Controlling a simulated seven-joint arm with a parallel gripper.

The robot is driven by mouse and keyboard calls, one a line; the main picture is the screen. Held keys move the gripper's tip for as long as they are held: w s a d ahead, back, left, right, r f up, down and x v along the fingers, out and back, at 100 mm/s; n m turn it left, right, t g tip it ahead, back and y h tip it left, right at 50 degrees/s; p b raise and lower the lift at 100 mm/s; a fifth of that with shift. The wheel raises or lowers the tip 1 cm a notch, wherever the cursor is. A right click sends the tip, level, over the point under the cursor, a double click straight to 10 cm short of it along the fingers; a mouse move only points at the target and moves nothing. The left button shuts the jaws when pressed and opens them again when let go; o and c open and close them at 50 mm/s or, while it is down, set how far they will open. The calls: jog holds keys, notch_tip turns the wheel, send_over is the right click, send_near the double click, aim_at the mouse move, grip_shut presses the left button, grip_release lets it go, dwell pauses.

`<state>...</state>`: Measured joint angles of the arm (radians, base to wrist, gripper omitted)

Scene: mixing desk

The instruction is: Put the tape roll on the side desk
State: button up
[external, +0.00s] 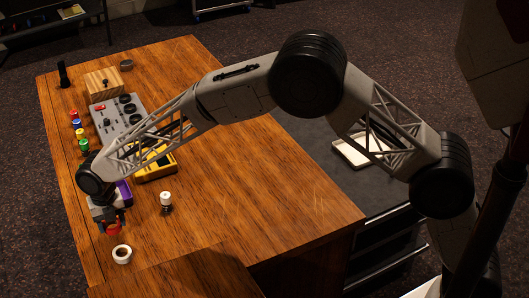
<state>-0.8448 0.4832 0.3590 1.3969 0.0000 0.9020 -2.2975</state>
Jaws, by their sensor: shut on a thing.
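A white ring with a dark centre, which looks like the tape roll (122,254), is near the front left edge of the wooden desk (285,205). My gripper (113,231) points down just above it in the picture. It is shut on a small red thing (114,230), mostly hidden by the fingers. I cannot tell whether the ring touches the gripper. A lower dark surface (340,185) on the right, with a white tray (360,148) on it, looks like the side desk.
A white-capped bottle (166,202) stands right of my gripper. A purple thing (123,191), a yellow case (157,168), a grey mixer (111,116), a wooden box (104,84) and several coloured pots (79,133) lie farther back. The desk's right front is clear.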

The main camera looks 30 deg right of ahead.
aim_at(116, 237)
jog(key=shift+f, duration=0.1)
dwell(0.3)
jog(key=shift+f, duration=1.65)
jog(key=shift+f, duration=0.15)
jog(key=o, duration=0.9)
notch_tip(116, 237, up, 12)
